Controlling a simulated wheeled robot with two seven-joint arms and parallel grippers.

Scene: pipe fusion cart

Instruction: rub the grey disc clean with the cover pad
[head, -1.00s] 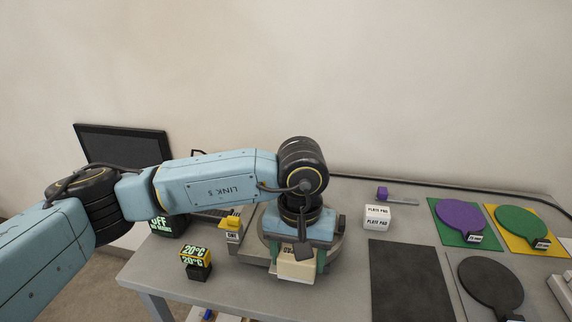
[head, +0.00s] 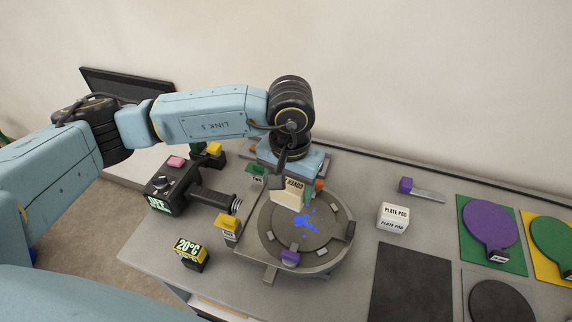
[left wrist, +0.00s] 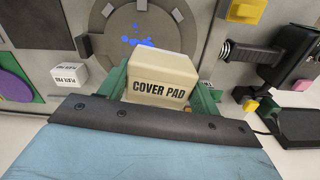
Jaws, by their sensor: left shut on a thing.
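The grey disc (head: 322,228) lies flat in a round fixture on the cart, with blue spots (head: 305,219) near its middle; it also shows in the left wrist view (left wrist: 150,22). My left gripper (head: 287,180) is shut on the cream cover pad (head: 291,194), at the far edge of the disc. In the left wrist view the cover pad (left wrist: 157,75) sits between green fingers, its label facing the camera. I cannot tell whether the pad touches the disc. My right gripper is not in view.
A white plate pad (head: 393,218) stands right of the fixture. Purple (head: 489,225) and green (head: 553,240) paddles lie on mats further right. A 20°C block (head: 190,252) and a black device (head: 172,192) are at left. A dark mat (head: 411,284) is clear.

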